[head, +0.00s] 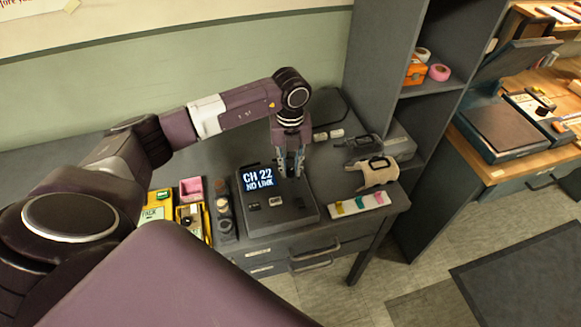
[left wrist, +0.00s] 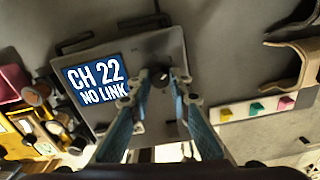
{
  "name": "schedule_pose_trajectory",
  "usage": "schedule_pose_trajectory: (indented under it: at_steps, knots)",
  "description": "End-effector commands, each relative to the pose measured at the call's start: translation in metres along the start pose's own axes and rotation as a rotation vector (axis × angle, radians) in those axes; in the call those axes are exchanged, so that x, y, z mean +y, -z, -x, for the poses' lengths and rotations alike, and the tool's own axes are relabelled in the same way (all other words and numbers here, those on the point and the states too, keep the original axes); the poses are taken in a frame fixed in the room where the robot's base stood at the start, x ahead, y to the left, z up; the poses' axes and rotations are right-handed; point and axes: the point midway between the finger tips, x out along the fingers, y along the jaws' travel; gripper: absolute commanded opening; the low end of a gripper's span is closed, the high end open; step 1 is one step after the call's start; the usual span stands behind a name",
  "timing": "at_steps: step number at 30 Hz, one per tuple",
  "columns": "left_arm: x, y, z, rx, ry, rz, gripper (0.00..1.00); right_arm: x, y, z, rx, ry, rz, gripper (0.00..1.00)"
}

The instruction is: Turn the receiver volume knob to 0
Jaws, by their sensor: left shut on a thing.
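The receiver (head: 277,212) is a dark box on the desk, with a lit blue screen reading "CH 22 NO LINK". It also shows in the left wrist view (left wrist: 112,52). My left gripper (head: 291,172) points down over the receiver's upper right part. In the left wrist view its fingers (left wrist: 160,80) are closed around a small dark knob (left wrist: 160,78) to the right of the screen. The fingers hide most of the knob in the head view, and I cannot read its setting. My right gripper is not in view.
A strip with coloured tabs (head: 357,204) and a beige holder (head: 375,173) lie to the receiver's right. Yellow boxes (head: 157,205), a pink box (head: 191,189) and small round items stand to its left. A dark shelf (head: 400,130) rises at the right.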

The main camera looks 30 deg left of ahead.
Motion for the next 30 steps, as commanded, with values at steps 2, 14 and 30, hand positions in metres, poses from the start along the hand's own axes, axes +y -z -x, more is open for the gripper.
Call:
schedule_pose_trajectory:
  at_steps: [2, 14, 30]
  knots:
    - [-0.0004, -0.0014, 0.0014, -0.003, 0.002, 0.075, 0.00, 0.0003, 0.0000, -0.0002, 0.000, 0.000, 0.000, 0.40]
    - [-0.0003, -0.0020, 0.0022, -0.005, 0.004, 0.455, 0.00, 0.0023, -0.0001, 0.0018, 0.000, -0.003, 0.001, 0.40]
    - [-0.0003, -0.0025, 0.0026, -0.005, 0.005, 0.869, 0.00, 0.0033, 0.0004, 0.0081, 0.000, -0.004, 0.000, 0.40]
